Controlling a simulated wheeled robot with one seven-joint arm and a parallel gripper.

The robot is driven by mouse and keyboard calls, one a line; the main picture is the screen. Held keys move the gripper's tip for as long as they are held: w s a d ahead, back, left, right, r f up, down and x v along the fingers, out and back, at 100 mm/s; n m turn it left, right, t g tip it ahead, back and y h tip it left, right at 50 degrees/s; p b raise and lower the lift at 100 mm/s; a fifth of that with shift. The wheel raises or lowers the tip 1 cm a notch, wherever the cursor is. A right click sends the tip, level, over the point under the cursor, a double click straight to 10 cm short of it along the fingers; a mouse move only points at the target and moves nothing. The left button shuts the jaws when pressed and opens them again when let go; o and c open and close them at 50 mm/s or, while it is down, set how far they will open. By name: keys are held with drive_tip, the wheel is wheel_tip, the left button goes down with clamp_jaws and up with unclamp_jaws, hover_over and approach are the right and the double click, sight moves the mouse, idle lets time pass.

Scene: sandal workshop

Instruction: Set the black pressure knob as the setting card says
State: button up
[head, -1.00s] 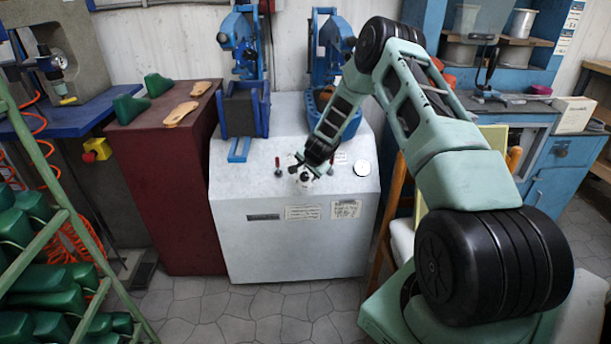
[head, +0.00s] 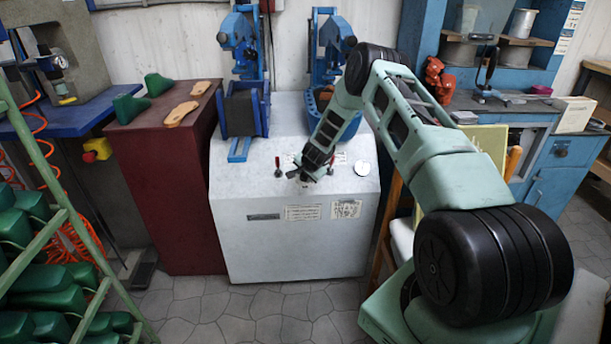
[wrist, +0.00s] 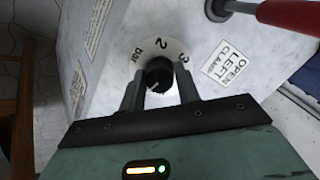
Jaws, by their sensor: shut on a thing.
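The black pressure knob (wrist: 159,76) sits on a round white dial plate (wrist: 150,53) with "bar", "2" and "3" on it. My gripper (wrist: 160,88) is shut on the knob, one finger on each side. A pale mark shows on the knob's face, but I cannot tell its exact reading. In the head view my gripper (head: 304,177) is at the sloped top of the white machine (head: 290,245) and hides the knob. Two printed cards, one on the left (head: 302,212) and one on the right (head: 346,209), are on the machine's front. Their text is too small to read.
A label reading "OPEN LEFT CLAMP" (wrist: 225,63) and a red-handled lever (wrist: 290,16) are right of the dial in the wrist view. Blue clamps (head: 245,105) stand on the machine's back.

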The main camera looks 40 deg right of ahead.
drive_tip(key=shift+f+m+b, duration=0.3)
drive_tip(key=shift+m+b, duration=0.3)
drive_tip(key=shift+b, duration=0.3)
drive_tip(key=shift+r+m+b, duration=0.1)
drive_tip(key=shift+m+b, duration=0.55)
drive_tip(key=shift+m, duration=0.05)
drive_tip(key=shift+r, duration=0.15)
drive_tip(key=o, duration=1)
drive_tip(key=shift+c, duration=0.2)
drive_tip(key=v, duration=1.7)
drive_tip(key=shift+s, duration=0.4)
